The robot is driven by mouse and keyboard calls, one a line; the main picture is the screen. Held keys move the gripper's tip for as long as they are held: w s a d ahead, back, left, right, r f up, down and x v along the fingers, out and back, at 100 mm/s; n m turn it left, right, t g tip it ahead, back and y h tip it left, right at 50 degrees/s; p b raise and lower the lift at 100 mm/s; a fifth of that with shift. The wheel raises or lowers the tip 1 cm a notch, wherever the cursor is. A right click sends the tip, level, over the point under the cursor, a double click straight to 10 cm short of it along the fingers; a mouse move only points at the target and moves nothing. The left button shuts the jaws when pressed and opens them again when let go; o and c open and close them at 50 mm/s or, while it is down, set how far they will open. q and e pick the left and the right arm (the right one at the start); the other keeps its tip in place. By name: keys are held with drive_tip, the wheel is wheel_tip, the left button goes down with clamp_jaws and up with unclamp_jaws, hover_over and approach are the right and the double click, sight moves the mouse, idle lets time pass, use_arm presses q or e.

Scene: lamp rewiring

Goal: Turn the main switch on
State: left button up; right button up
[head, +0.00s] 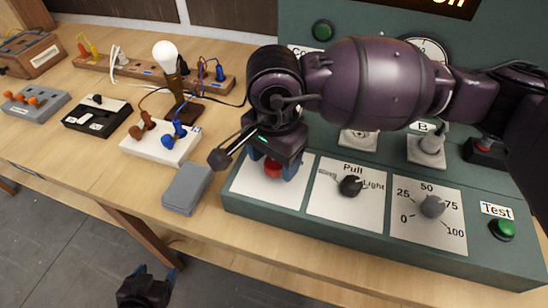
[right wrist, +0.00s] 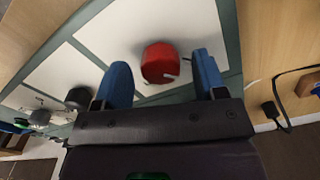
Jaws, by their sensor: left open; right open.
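A red round knob (head: 273,169), which looks like the main switch, sits on a white plate at the left end of the green control panel (head: 300,222). Its label is hidden behind my right arm. In the right wrist view the red knob (right wrist: 160,62) shows a small pale mark near its lower right edge. My right gripper (head: 276,170) is open over the knob, with a blue finger on either side and gaps visible between fingers and knob. My left gripper (head: 150,285) hangs over the floor in front of the table, open and empty.
A black Pull/Light knob (head: 351,186), a grey dial (head: 432,206) and a green Test button (head: 502,229) lie right of the red knob. A grey box (head: 187,188) stands close left of the panel. A lamp with a bulb (head: 166,57) and wired blocks stand further left.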

drive_tip(key=shift+f, duration=0.3)
drive_tip(key=shift+c, duration=0.3)
drive_tip(key=c, duration=0.9)
drive_tip(key=shift+o, duration=0.2)
